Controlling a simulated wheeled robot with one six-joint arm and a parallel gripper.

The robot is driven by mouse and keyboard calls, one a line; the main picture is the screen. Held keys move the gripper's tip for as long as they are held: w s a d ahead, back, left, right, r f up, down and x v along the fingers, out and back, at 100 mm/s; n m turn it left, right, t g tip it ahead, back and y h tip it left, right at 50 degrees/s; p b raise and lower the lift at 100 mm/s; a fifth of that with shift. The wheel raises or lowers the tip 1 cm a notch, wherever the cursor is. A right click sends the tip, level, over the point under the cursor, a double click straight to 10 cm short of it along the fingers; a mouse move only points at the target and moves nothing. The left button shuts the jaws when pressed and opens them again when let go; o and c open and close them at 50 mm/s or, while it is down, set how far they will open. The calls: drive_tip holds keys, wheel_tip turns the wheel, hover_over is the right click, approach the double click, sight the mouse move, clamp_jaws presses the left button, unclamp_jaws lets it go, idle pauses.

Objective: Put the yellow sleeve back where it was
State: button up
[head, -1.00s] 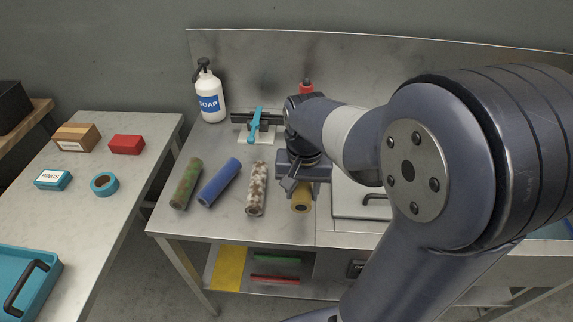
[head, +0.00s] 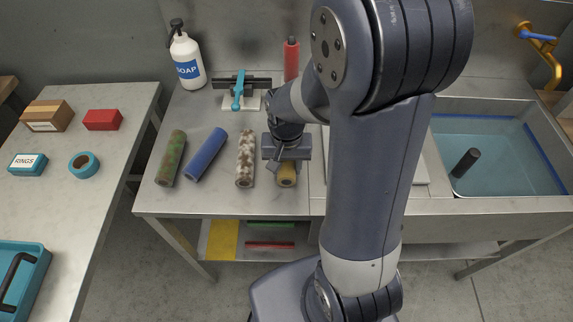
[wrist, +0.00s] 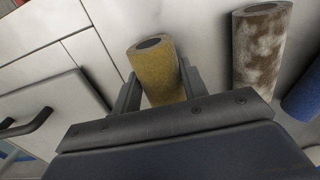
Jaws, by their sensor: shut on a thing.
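The yellow sleeve (head: 287,179) is at the right end of a row of sleeves on the metal bench, near its front. My gripper (head: 287,164) is over it and hides most of it in the head view. In the wrist view the sleeve (wrist: 158,72) sits between my two fingers (wrist: 160,88), its open dark end facing away, and the gripper is shut on it. I cannot tell whether it touches the bench. To its left in the head view lie a brown-and-white mottled sleeve (head: 245,160), a blue sleeve (head: 206,155) and a green-brown sleeve (head: 171,158).
A soap bottle (head: 187,60), a turquoise-handled clamp (head: 239,92) and a red cylinder (head: 291,60) stand behind. A sink (head: 500,165) is at the right. In the wrist view a panel with a dark handle (wrist: 28,124) is left of the sleeve. A side table (head: 110,160) stands left.

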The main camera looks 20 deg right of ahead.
drive_tip(key=shift+f, duration=0.2)
drive_tip(key=shift+f, duration=0.15)
drive_tip(key=o, duration=1)
wheel_tip(320, 180, up, 12)
drive_tip(key=shift+r+p, duration=0.25)
drive_tip(key=shift+p, duration=0.05)
